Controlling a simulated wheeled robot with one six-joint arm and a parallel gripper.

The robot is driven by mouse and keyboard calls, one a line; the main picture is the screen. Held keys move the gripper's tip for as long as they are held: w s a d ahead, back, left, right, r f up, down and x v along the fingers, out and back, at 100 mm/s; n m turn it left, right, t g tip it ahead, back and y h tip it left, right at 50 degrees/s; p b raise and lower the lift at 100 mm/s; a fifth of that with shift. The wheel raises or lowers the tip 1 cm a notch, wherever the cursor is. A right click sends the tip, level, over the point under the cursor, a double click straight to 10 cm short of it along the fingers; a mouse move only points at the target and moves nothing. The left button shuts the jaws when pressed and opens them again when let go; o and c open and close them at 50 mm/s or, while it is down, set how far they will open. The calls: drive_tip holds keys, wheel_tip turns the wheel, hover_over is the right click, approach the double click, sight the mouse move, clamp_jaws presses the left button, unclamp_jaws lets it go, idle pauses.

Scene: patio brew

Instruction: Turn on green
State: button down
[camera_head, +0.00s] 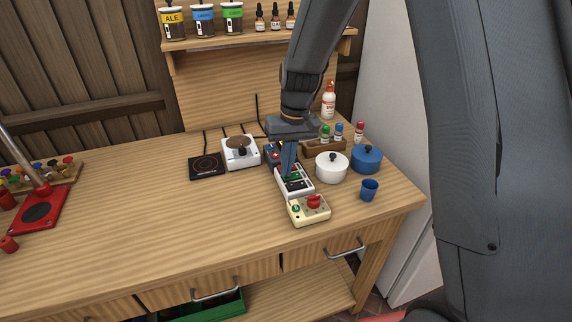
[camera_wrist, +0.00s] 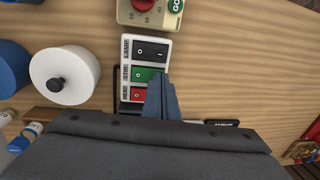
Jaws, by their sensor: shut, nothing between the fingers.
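The white switch panel (camera_head: 305,188) stands on the wooden workbench with a column of rocker switches. In the wrist view the green rocker (camera_wrist: 144,74) sits between a black rocker (camera_wrist: 151,50) labelled LAMP and a red rocker (camera_wrist: 137,94). My gripper (camera_wrist: 161,82) is shut and empty, pointing down at the panel. Its fingertips cover the right end of the green rocker; I cannot tell whether they touch it. In the head view my gripper (camera_head: 289,172) also hides part of the panel. The green rocker's tilt is unclear.
A cream box (camera_head: 318,214) with a red knob and green GO button adjoins the panel's near end. A white pot (camera_head: 331,168), blue pot (camera_head: 366,159) and blue cup (camera_head: 369,190) stand to the right. A white stirrer plate (camera_head: 240,154) is behind left. The bench's left middle is clear.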

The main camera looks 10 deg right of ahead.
drive_tip(key=shift+a+f, duration=0.1)
drive_tip(key=shift+f, duration=0.15)
idle(0.3)
drive_tip(key=shift+w+d+r, duration=0.15)
drive_tip(key=shift+d+r, duration=0.15)
drive_tip(key=shift+d, duration=0.45)
drive_tip(key=shift+a+r+p, duration=0.1)
drive_tip(key=shift+r+p, duration=0.4)
drive_tip(key=shift+p, duration=0.15)
wheel_tip(320, 180, up, 13)
drive_tip(key=a, duration=0.1)
drive_tip(key=shift+s+a+b, duration=0.2)
drive_tip(key=shift+a+b, duration=0.05)
drive_tip(key=shift+b, duration=0.05)
drive_tip(key=shift+f, duration=0.1)
